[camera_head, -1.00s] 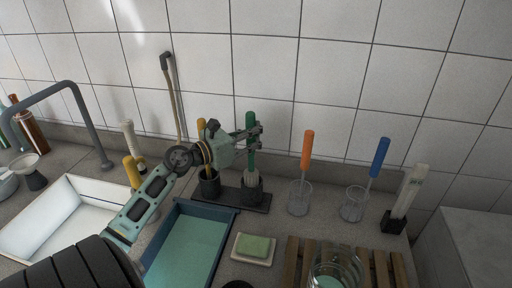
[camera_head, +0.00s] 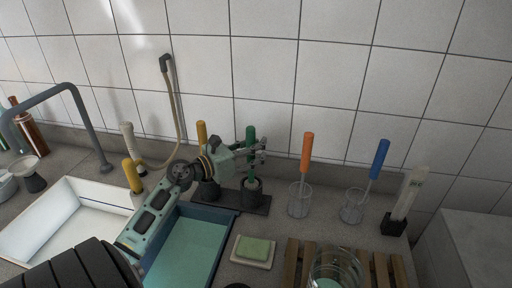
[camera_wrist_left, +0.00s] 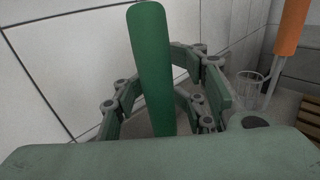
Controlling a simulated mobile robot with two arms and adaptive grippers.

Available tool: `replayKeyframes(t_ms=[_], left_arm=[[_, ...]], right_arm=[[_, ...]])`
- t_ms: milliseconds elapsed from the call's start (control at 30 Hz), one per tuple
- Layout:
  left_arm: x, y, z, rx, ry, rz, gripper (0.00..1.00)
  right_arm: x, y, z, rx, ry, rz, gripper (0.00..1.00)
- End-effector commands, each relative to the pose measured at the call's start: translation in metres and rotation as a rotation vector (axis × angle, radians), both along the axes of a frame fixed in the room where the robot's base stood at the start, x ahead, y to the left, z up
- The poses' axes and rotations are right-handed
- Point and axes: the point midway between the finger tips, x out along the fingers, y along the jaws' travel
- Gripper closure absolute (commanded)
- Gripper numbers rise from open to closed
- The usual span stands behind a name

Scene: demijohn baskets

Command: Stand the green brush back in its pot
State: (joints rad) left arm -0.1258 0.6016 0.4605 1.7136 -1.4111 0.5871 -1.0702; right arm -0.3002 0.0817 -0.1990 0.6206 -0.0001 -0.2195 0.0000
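The green brush (camera_head: 250,136) stands nearly upright, its lower end inside the dark right-hand pot (camera_head: 253,195) of a black double stand. My left gripper (camera_head: 259,154) is at the brush's handle, above the pot. In the left wrist view the green handle (camera_wrist_left: 150,65) rises between the spread fingers (camera_wrist_left: 165,105), nearer the left finger. The fingers look open around it. The brush's lower end is hidden by the pot and the gripper. My right gripper is not in view.
A yellow brush (camera_head: 201,134) stands in the pot to the left. Orange (camera_head: 306,150) and blue (camera_head: 379,158) brushes lean in clear glasses to the right. A blue tray (camera_head: 219,240), soap dish (camera_head: 252,251) and slatted rack (camera_head: 376,270) lie in front. The tiled wall is close behind.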

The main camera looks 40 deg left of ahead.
Motion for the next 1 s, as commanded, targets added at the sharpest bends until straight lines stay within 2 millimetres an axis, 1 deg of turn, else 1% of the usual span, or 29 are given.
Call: replayKeyframes(t_ms=[267,367,467,567,800,900,1000], left_arm=[[0.0,0.0,0.0,0.0,0.0,0.0,0.62],[0.0,0.0,0.004,0.0,0.0,0.0,0.62],[-0.009,0.002,-0.001,0.0,0.002,0.001,0.62],[-0.024,0.005,-0.003,0.002,0.003,0.0,0.62],[-0.072,0.016,-0.002,0.002,0.004,0.0,0.62],[-0.09,0.021,0.0,0.0,0.002,0.001,0.62],[-0.104,0.024,0.001,0.0,0.001,0.002,0.62]], right_arm=[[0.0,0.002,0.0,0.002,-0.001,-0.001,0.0],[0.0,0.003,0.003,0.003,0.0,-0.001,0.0],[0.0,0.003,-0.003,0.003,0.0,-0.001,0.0],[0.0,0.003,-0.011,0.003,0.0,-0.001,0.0],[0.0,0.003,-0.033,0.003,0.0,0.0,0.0],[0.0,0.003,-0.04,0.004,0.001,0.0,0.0],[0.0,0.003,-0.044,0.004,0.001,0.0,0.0]])
